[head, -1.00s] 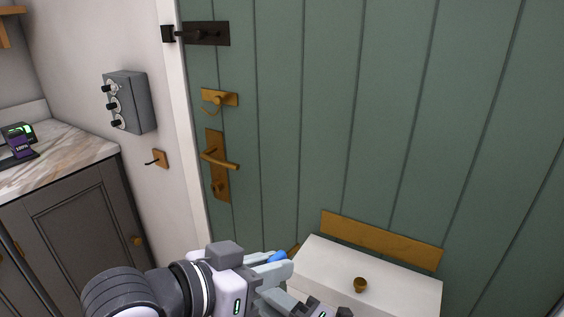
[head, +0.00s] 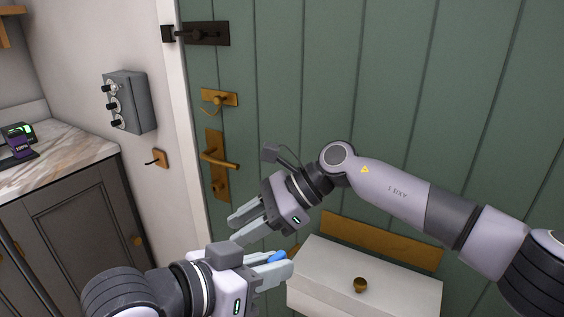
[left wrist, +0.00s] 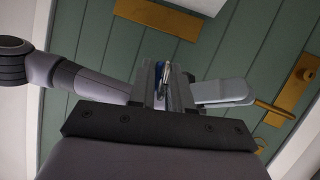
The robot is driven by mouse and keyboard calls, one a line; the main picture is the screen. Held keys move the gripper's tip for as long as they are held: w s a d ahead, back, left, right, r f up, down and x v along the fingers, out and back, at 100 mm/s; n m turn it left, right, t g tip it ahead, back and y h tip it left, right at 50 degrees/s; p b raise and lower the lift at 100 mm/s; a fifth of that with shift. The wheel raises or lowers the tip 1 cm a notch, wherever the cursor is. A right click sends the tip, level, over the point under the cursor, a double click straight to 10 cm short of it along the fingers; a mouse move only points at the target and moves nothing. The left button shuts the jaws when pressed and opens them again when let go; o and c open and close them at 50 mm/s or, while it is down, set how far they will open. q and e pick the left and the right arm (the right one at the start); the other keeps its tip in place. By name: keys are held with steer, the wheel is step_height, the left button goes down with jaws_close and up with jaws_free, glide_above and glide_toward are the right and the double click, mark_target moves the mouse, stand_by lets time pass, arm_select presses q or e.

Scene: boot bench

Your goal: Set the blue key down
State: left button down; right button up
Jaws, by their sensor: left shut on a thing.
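The blue key (head: 277,257) is held between the fingertips of my left gripper (head: 280,266), at the left edge of the white drawer unit. In the left wrist view the key (left wrist: 164,84) shows as a narrow blue and silver shape between the fingers; most of it is hidden. My right gripper (head: 243,226) has come in from the right, just behind and left of the left gripper's fingertips in the head view. Its two fingers are apart with nothing visible between them. In the left wrist view it lies close beside the left gripper's fingers.
The white drawer unit (head: 335,264) has a clear top and a brass knob (head: 361,285). Behind it is a green plank door (head: 300,80) with a brass lever handle (head: 219,160) and black bolt (head: 205,33). A grey box with knobs (head: 128,102) hangs on the left wall, above a hook plate (head: 160,158).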

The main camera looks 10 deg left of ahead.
steer(key=s+d+r+n+t+h, duration=0.1)
steer(key=s+d+r+n+h, duration=0.15)
steer(key=r+h, duration=0.4)
steer(key=s+d+r+n+t+h, duration=0.1)
steer(key=d+r+n+h, duration=0.25)
steer(key=r+h, duration=0.35)
step_height(320, 180, down, 11)
steer(key=s+d+y, duration=0.1)
steer(key=d, duration=0.1)
steer(key=shift+d, duration=0.15)
steer(key=shift+y, duration=0.25)
jaws_close()
arm_select(q)
steer(key=c, duration=1)
jaws_free()
steer(key=shift+f, duration=0.1)
